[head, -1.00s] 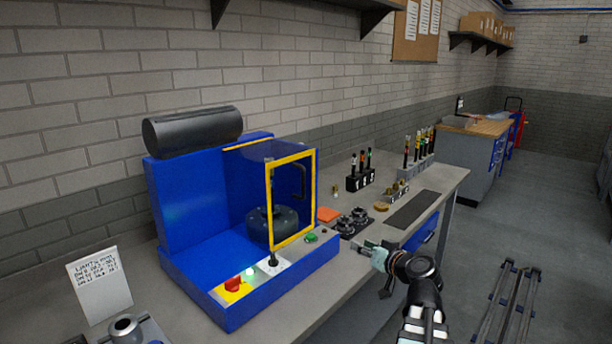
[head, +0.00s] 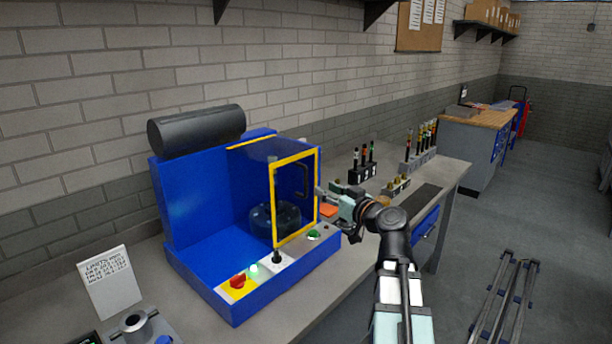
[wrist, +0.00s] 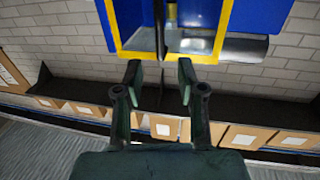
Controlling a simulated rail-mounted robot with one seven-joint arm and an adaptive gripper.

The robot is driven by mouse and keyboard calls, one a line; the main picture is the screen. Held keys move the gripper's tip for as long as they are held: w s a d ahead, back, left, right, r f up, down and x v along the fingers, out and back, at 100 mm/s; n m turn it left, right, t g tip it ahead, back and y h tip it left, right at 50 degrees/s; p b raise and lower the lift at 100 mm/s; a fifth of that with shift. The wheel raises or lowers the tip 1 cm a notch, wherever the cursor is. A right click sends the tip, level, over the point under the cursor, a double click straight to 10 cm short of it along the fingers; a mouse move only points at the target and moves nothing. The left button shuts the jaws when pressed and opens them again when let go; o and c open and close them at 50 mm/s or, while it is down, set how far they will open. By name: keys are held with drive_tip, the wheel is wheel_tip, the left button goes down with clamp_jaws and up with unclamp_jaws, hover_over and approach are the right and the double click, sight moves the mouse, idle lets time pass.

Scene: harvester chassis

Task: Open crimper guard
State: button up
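The crimper (head: 190,215) is a blue machine on the bench. Its guard (head: 295,155) is a clear panel in a yellow frame, standing upright at the machine's right side. A black bar handle (head: 304,182) is on the guard. A dark round part (head: 270,222) shows partly behind the guard. My gripper (head: 322,194) is just right of the guard's right edge at handle height. In the wrist view, my gripper (wrist: 160,72) is open and empty, its two fingers apart. The yellow guard frame (wrist: 116,35) and dark handle (wrist: 160,28) are ahead of the fingers; contact cannot be told.
On the crimper's front ledge are a red button (head: 238,281), a black lever (head: 276,257) and a green button (head: 314,235). Tool holders (head: 362,173) stand behind my gripper on the bench. A note card (head: 108,280) stands at left.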

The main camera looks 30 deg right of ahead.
sight(307, 179)
drive_tip(key=shift+w+a+p, duration=0.3)
drive_tip(key=shift+w+p, duration=0.2)
drive_tip(key=shift+w, duration=1.2)
drive_tip(key=shift+w+a+p, duration=0.35)
drive_tip(key=shift+w+p, duration=0.1)
drive_tip(key=shift+w, duration=1.25)
drive_tip(key=shift+w+a+p, duration=0.3)
drive_tip(key=shift+w+p, duration=0.2)
drive_tip(key=shift+w, duration=1.2)
clamp_jaws()
